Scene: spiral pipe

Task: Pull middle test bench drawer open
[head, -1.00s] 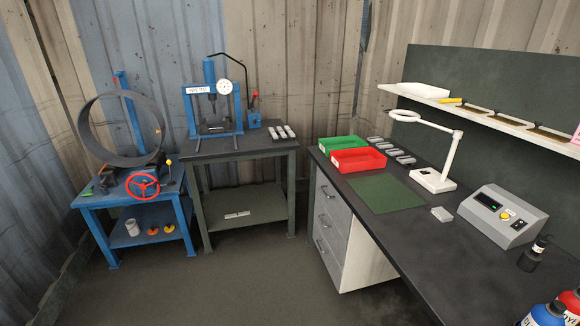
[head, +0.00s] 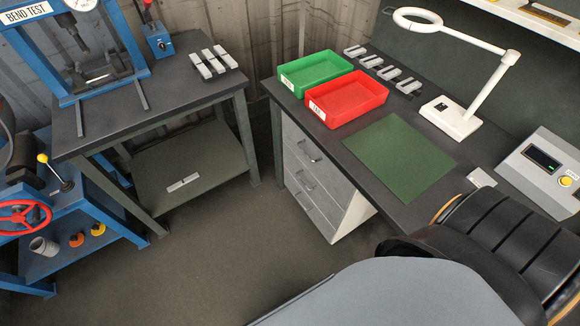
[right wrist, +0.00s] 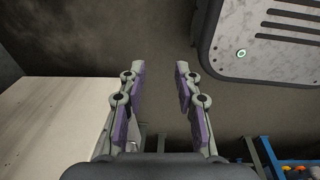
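The test bench (head: 385,190) has a dark top and a pale drawer unit with several stacked fronts under its left end. The middle drawer (head: 320,186) is a grey front with a bar handle (head: 306,183), and it looks shut. My right gripper (right wrist: 158,72) shows in the right wrist view with its two fingers apart and nothing between them. A pale flat panel lies to the left of the fingers in that view; I cannot tell whether it is the drawer unit. In the head view my arm covers the lower right and its gripper is hidden. My left gripper is not in view.
A green bin (head: 315,71), a red bin (head: 346,100), a green mat (head: 400,158) and a magnifier lamp (head: 452,118) stand on the bench. A bend-test table (head: 150,120) stands to the left. The floor (head: 215,255) before the drawers is clear.

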